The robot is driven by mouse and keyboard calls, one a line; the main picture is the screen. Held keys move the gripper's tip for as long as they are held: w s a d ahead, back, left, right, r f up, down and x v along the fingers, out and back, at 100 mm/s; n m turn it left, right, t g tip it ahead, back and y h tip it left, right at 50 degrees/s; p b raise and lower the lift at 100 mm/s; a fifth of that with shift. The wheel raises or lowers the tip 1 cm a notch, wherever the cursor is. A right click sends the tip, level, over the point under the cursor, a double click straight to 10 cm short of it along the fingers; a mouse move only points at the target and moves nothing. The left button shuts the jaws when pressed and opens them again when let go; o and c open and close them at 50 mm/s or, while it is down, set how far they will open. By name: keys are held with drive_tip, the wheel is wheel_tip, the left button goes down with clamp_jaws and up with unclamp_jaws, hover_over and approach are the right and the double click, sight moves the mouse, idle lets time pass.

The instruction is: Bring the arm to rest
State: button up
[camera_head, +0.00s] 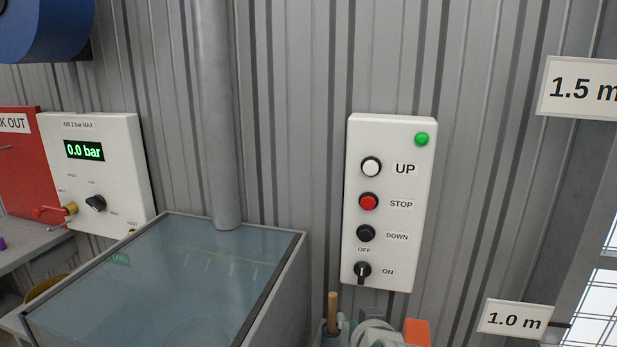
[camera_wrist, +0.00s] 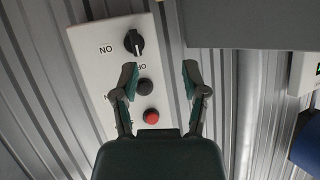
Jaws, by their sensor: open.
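My gripper (camera_wrist: 160,70) shows in the wrist view with its two dark green fingers apart and nothing between them. It faces the white control box (camera_wrist: 88,45), which appears upside down there. The box's black knob (camera_wrist: 134,42), black button (camera_wrist: 145,87) and red button (camera_wrist: 151,116) lie beyond the fingers; I cannot tell how far. In the head view the same control box (camera_head: 402,235) hangs on the wall, with its UP, STOP and DOWN buttons, knob (camera_head: 362,270) and a green lamp (camera_head: 421,139).
A glass-topped tank (camera_head: 165,275) stands left of the control box, with a grey pipe (camera_head: 215,110) above it. A white air panel (camera_head: 105,190) reads 0.0 bar. A wooden handle (camera_head: 332,308) and an orange object (camera_head: 417,333) show at the bottom. Corrugated wall lies behind.

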drive_tip(key=s+d+g, duration=0.3)
drive_tip(key=s, duration=0.6)
drive_tip(key=s+d+g+h, duration=0.1)
drive_tip(key=s+d+g, duration=0.2)
drive_tip(key=s, duration=0.7)
drive_tip(key=shift+d+r+g+h, duration=0.3)
drive_tip(key=shift+d+r+g, duration=0.1)
drive_tip(key=shift+d+r, duration=0.05)
